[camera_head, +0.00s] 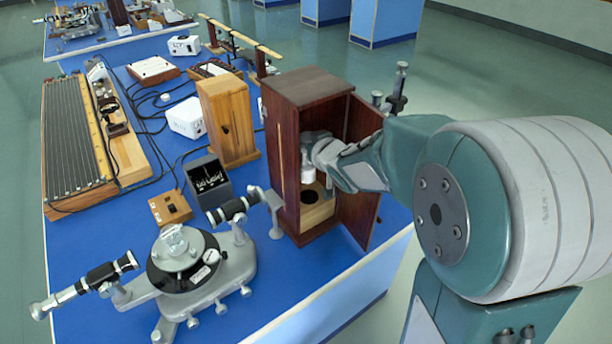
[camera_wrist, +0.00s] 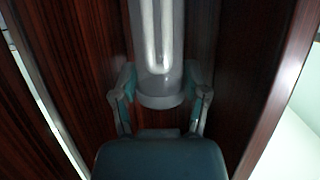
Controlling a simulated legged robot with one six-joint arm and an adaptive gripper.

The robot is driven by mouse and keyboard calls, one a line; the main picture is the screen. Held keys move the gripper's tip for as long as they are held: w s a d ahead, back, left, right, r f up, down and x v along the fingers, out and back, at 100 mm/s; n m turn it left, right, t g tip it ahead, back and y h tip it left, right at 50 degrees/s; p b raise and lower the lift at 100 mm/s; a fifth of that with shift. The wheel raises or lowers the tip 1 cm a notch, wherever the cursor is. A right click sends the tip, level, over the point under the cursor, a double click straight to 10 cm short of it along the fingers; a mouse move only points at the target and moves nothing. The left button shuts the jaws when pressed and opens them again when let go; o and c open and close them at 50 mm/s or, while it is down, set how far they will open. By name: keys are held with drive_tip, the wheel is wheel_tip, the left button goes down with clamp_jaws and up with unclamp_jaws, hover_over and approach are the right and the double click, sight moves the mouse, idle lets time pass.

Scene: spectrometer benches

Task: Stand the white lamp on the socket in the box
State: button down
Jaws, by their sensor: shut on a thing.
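My gripper (camera_head: 318,150) reaches through the open front of the dark wooden box (camera_head: 286,150). It is shut on the white lamp (camera_head: 308,172), whose lower part shows below the fingers inside the box. In the wrist view, the gripper's fingers (camera_wrist: 160,95) sit on either side of the lamp (camera_wrist: 158,45), a clear tube with a bright white element and a pale collar. The socket (camera_head: 309,196) shows as a dark round spot on the light wooden block (camera_head: 318,213) at the box floor. The lamp is above the socket, with a gap visible between them.
The box door (camera_head: 360,170) stands open to the right, close to my arm. A spectrometer (camera_head: 185,255) stands at the front left of the blue bench (camera_head: 90,290). A light wooden case (camera_head: 228,120) and a white box (camera_head: 186,118) are left of the dark box.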

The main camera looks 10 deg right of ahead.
sight(312, 167)
drive_tip(key=f, duration=0.3)
drive_tip(key=shift+d+f, duration=0.2)
wheel_tip(312, 167, down, 3)
drive_tip(key=shift+f, duration=0.15)
drive_tip(key=shift+f, duration=0.1)
drive_tip(key=shift+c, duration=1.9)
unclamp_jaws()
